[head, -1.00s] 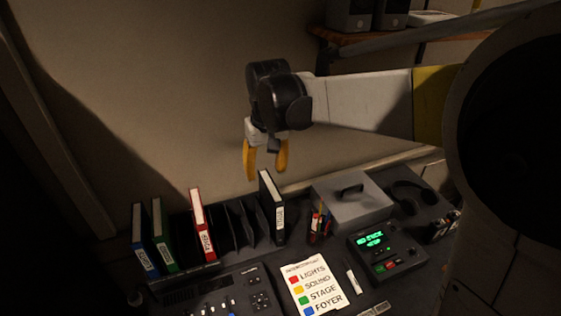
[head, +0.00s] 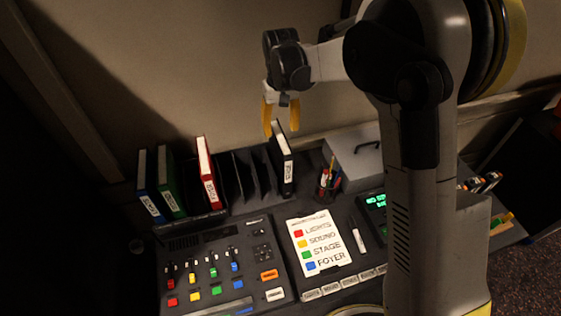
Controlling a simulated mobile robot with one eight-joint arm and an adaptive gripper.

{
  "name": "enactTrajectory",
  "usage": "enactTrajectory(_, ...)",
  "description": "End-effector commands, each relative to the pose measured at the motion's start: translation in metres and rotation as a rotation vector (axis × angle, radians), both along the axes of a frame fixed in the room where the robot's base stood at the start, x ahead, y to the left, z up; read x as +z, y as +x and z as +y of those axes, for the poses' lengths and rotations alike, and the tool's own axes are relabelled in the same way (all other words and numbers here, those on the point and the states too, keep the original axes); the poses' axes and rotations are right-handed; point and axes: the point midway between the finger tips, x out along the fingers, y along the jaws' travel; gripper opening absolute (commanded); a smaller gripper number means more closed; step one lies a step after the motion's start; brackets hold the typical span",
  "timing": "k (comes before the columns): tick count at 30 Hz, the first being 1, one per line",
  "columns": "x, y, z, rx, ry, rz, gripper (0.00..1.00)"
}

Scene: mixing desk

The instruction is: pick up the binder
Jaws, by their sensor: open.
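Several binders stand upright in a dark rack at the back of the desk: a blue one (head: 149,188), a green one (head: 170,185) and a red one (head: 208,172) on the left, and a black one (head: 284,165) at the right end. Each has a white spine label. My gripper (head: 280,131) points down with its two yellow fingers apart, empty. Its fingertips appear at the top edge of the black binder, one on either side in the picture. I cannot tell the depth between them or whether they touch.
Empty rack slots (head: 248,175) lie left of the black binder. A pen cup (head: 327,185) and a grey box with a handle (head: 357,155) stand to its right. The mixing console (head: 215,270) and a label sheet (head: 320,243) lie in front. My arm hides much of the right side.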

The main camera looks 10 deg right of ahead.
Motion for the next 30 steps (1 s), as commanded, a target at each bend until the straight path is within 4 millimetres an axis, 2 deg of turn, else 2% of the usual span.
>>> enactTrajectory(3,-0.024,-0.002,0.002,0.000,0.000,0.000,0.52)
enactTrajectory(6,-0.036,-0.001,0.001,0.000,0.000,0.000,0.52)
enactTrajectory(14,-0.038,-0.001,0.001,0.000,0.000,0.000,0.51)
enactTrajectory(18,-0.038,-0.001,0.001,0.000,0.000,0.000,0.08)
enactTrajectory(19,-0.038,-0.001,0.001,0.000,0.000,0.000,0.00)
enactTrajectory(30,-0.038,-0.002,0.001,0.000,0.000,0.000,0.00)
